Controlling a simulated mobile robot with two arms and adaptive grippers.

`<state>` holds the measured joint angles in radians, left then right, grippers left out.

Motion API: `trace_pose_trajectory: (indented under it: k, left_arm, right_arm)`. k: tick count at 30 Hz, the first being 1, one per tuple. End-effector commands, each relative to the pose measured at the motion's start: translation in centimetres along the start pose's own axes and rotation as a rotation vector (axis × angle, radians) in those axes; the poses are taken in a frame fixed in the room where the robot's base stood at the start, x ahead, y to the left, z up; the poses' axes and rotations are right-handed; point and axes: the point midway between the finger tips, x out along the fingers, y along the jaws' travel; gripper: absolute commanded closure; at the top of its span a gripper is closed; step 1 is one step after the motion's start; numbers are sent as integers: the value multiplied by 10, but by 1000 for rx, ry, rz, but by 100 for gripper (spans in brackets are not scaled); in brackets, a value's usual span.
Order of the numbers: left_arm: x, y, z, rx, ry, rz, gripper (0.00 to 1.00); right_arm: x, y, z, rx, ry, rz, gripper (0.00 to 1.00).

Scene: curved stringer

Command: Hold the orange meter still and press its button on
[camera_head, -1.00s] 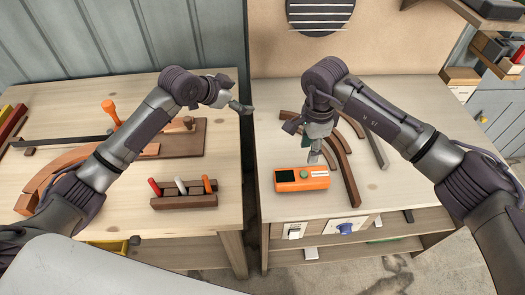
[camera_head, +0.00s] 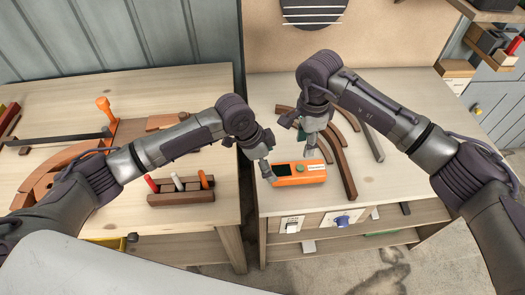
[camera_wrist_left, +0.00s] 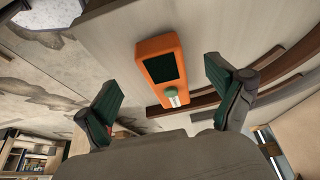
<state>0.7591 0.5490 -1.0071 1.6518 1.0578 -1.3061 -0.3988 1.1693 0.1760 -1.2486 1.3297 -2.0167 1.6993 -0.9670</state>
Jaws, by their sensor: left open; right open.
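The orange meter (camera_head: 297,173) lies on the right-hand table near its front edge, with a dark screen on its left part and a green round button (camera_head: 300,168) beside it. It also shows in the left wrist view (camera_wrist_left: 161,68), between and beyond the fingers. My left gripper (camera_head: 268,172) is open at the meter's left end; whether it touches is unclear. Its two green-padded fingers (camera_wrist_left: 168,95) stand apart with nothing between the tips but the view of the meter. My right gripper (camera_head: 309,150) is open, pointing down just above and behind the meter's right part; its tips are partly hidden.
Curved dark wooden strips (camera_head: 344,165) lie right of and behind the meter. A wooden rack with several handled tools (camera_head: 180,198) stands on the left table (camera_head: 224,220). A gap separates the two tables.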

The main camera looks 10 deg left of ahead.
Motion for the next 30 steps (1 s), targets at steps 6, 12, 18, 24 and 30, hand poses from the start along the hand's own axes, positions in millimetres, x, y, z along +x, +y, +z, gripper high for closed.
trace_pose_trajectory:
  k: [6, 12, 18, 24, 30]
  left_arm:
    - [39, 1, 0, 0, 0, 2, 6]
    - [58, 0, 0, 1, 0, 0, 6]
    - [62, 0, 0, 1, 1, -1, 6]
    - [62, 0, 0, 1, 0, -1, 13]
    - [62, 0, 0, 1, 0, -1, 46]
  right_arm:
    - [0, 0, 0, 0, 0, 0, 58]
    - [0, 0, 0, 0, 0, 0, 58]
    - [0, 0, 0, 0, 0, 0, 58]
    - [0, 0, 0, 0, 0, 0, 58]
    - [0, 0, 0, 0, 0, 0, 58]
